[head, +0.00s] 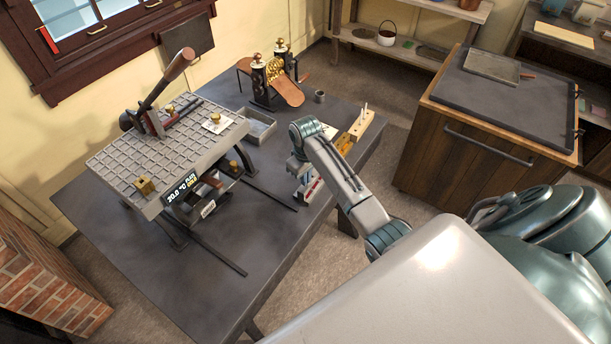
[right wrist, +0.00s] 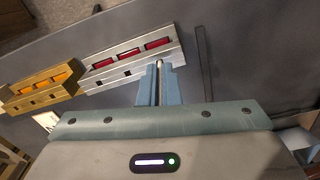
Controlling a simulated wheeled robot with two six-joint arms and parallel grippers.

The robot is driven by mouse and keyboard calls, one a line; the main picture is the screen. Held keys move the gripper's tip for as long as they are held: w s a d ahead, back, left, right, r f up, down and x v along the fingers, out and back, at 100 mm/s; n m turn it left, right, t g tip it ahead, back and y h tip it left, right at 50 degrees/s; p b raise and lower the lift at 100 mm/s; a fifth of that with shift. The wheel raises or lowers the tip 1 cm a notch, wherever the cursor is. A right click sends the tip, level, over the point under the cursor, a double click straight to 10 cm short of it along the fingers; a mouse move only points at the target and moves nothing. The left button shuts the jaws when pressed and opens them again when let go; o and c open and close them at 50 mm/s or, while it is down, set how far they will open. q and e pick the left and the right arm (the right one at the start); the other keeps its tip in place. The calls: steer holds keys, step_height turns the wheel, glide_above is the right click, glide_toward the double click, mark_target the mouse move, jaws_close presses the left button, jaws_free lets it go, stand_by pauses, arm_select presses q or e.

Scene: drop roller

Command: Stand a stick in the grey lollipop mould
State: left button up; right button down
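The grey lollipop mould (right wrist: 112,62) lies on the dark table, with several red-filled slots along its top and small dark holes along its side. It also shows in the head view (head: 308,190), partly behind my right arm. My right gripper (right wrist: 158,82) has its two blue fingers close together around a thin pale stick (right wrist: 160,64). The stick's end shows between the fingertips, by the mould's near edge; whether it touches the mould I cannot tell. A wooden block (head: 363,124) holds upright white sticks at the table's right edge. My left gripper is not in view.
A brass mould (right wrist: 50,85) with orange slots sits just left of the grey mould in the wrist view. A grey gridded plate (head: 170,155) with a lever stands at the left of the table. A shallow tray (head: 258,125) lies behind. The front of the table is clear.

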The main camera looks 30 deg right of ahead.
steer(key=shift+f, duration=0.8)
steer(key=c, duration=1.6)
jaws_free()
steer(key=shift+o, duration=0.6)
steer(key=shift+o, duration=1.2)
steer(key=shift+r, duration=0.15)
steer(key=shift+r+p, duration=0.7)
steer(key=shift+r, duration=0.2)
steer(key=shift+r, duration=0.15)
